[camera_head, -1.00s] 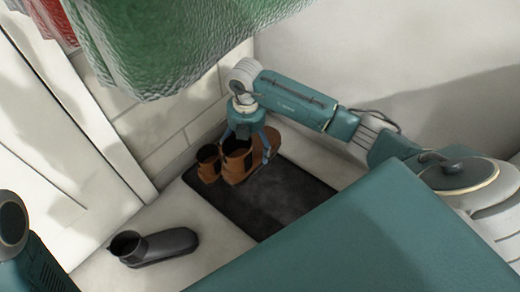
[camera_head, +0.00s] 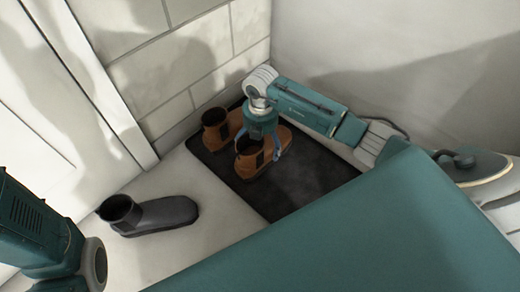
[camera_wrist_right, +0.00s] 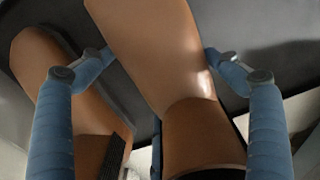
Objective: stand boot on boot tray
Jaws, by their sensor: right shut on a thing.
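A brown boot (camera_head: 258,160) is upright in my right gripper (camera_head: 260,149), over the dark boot tray (camera_head: 312,188). In the right wrist view the fingers lie on both sides of this boot (camera_wrist_right: 160,50). Its sole looks at or very near the tray; I cannot tell if it touches. A second brown boot (camera_head: 219,130) stands upright on the tray beside it, toward the wall, and shows at the left of the right wrist view (camera_wrist_right: 62,85). A dark grey boot (camera_head: 160,214) stands on the floor left of the tray. My left gripper is out of view.
A block wall (camera_head: 200,60) runs close behind the tray, and a plain white wall (camera_head: 400,60) stands to the right. A white panelled door (camera_head: 45,120) is at the left. The front part of the tray is bare. Floor around the grey boot is clear.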

